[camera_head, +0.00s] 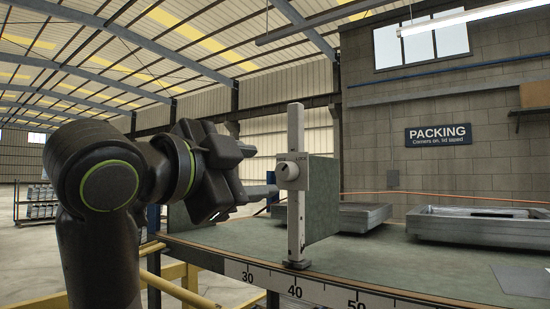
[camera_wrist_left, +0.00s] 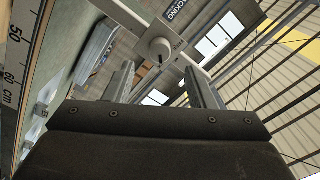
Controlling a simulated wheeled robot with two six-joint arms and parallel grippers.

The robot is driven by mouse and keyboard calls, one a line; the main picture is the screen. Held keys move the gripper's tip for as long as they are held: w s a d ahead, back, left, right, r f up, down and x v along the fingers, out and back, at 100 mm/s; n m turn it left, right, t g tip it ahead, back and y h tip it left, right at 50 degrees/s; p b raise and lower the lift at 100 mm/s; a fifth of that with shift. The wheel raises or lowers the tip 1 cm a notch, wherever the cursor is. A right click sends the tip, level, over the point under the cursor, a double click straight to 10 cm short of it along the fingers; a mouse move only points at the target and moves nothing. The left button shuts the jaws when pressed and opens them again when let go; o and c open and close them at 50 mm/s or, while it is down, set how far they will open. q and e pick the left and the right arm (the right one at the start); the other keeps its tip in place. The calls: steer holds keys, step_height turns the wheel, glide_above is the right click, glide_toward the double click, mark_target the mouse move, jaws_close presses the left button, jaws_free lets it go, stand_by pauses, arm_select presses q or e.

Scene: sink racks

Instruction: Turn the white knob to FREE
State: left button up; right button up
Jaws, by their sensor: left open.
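The white knob (camera_head: 289,171) sits on a pale plate near the upper part of an upright white post (camera_head: 296,225). Small lettering stands above the knob; the right word looks like LOCK and the left one is too small to read surely. I cannot tell which word the knob points to. My left gripper (camera_head: 262,191) is open and empty, left of the knob and apart from it. In the left wrist view the knob (camera_wrist_left: 160,47) shows beyond and between the two spread fingers of my left gripper (camera_wrist_left: 162,82). My right gripper is not in view.
The post stands at the front edge of a green bench (camera_head: 400,262) with a ruler strip (camera_head: 330,293). A grey-green panel (camera_head: 323,198) is behind the post. Metal trays (camera_head: 480,226) lie at the back right. A PACKING sign (camera_head: 438,135) hangs on the wall.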

mark_target(282, 172)
arm_select(q)
steer(key=p+x, duration=0.1)
steer(key=x, duration=0.3)
steer(key=shift+w+d+r, duration=0.1)
steer(key=shift+w+d, duration=0.05)
steer(key=shift+w, duration=0.05)
steer(key=shift+w+d+p, duration=0.35)
steer(key=shift+w, duration=0.15)
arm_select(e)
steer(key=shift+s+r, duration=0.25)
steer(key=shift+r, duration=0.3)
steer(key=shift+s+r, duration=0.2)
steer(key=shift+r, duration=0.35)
arm_select(q)
steer(key=c, duration=1)
steer(key=shift+o, duration=0.2)
